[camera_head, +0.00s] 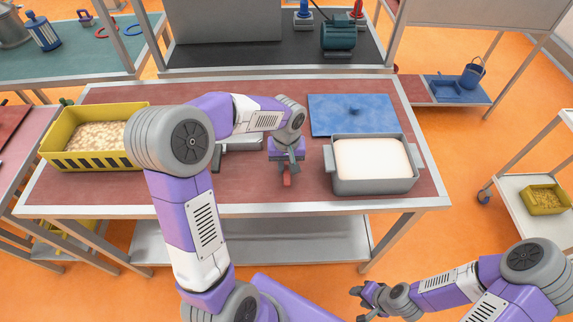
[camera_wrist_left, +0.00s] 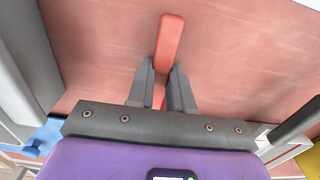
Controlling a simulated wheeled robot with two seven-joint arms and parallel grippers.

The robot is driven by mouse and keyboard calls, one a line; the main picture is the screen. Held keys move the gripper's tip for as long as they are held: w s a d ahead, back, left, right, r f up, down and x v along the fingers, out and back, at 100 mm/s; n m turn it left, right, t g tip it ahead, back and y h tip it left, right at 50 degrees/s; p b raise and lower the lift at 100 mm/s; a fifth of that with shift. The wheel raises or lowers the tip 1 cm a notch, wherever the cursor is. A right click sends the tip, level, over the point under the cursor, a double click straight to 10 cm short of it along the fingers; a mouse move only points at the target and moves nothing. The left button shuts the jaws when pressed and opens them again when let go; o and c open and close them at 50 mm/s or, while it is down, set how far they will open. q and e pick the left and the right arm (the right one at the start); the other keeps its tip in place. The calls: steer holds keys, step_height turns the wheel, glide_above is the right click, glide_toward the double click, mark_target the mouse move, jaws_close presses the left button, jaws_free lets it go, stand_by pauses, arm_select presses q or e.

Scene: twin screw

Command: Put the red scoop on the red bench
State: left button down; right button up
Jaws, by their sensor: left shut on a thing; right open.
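The red scoop (camera_head: 287,180) shows as a small red piece below my left gripper (camera_head: 287,163), over the red bench (camera_head: 250,188). In the left wrist view my left gripper (camera_wrist_left: 161,85) is shut on the red scoop (camera_wrist_left: 171,38). The scoop's red end sticks out beyond the fingertips toward the bench surface (camera_wrist_left: 240,50). Most of the scoop is hidden by the gripper, and I cannot tell whether it touches the bench. My right gripper (camera_head: 362,300) is open and empty, in front of the bench at the lower right.
A grey pot (camera_head: 372,187) with white contents stands right of the scoop. A yellow bin (camera_head: 95,164) of pale bits stands at the left. A grey item (camera_head: 240,142) is partly hidden by my arm. The bench's front middle is clear.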

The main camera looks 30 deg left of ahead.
mark_target(286, 168)
arm_select(q)
steer(key=c, duration=1)
jaws_free()
steer(key=shift+f, duration=0.1)
steer(key=shift+r+p, duration=0.3)
steer(key=shift+r, duration=0.05)
step_height(286, 168, up, 12)
steer(key=p, duration=0.2)
steer(key=shift+f+p, duration=0.15)
steer(key=shift+p, duration=0.15)
steer(key=shift+s, duration=0.1)
